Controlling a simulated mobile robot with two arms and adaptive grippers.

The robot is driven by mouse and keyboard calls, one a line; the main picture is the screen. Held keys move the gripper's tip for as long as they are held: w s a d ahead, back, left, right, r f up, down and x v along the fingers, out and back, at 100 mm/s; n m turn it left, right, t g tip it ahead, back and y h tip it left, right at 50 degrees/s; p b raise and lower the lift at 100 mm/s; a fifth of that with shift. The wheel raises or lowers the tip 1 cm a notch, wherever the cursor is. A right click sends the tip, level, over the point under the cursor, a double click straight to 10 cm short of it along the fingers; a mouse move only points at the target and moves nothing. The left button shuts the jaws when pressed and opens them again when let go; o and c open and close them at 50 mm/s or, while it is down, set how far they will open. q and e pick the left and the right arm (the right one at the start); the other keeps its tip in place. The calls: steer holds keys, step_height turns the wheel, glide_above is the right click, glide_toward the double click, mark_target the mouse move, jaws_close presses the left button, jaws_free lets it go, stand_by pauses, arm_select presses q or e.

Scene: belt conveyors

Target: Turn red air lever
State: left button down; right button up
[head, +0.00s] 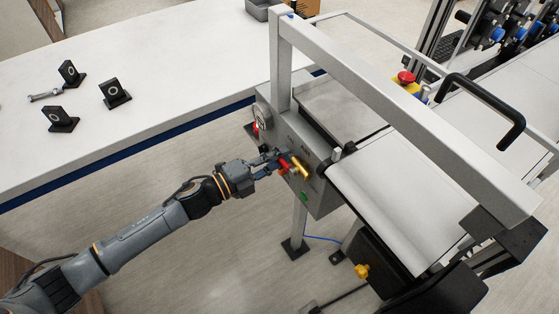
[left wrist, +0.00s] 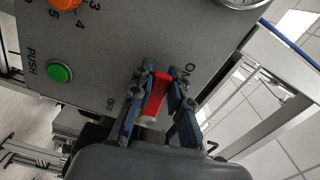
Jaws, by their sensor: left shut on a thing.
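The red air lever (left wrist: 157,95) sits on a grey control panel (left wrist: 140,40) between the ON and OFF marks in the left wrist view. My left gripper (left wrist: 161,78) is shut on the lever, with one dark finger on each side of it. The lever's lower end shows between the fingers. In the head view my left gripper (head: 274,163) reaches the panel's front from the left, and the red lever (head: 284,164) shows small at its fingertips, partly hidden. My right gripper is not in view.
A green PUSH button (left wrist: 60,72) and an orange dial (left wrist: 66,3) are on the same panel. A yellow part (head: 300,168) sticks out close to the gripper. A grey frame beam (head: 400,110) spans the conveyor belt (head: 375,190). A white table (head: 170,80) stands behind at left.

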arm_select(q)
steer(key=shift+r+m, duration=0.45)
steer(key=shift+m, duration=0.45)
steer(key=c, duration=1.2)
jaws_free()
steer(key=v, duration=1.2)
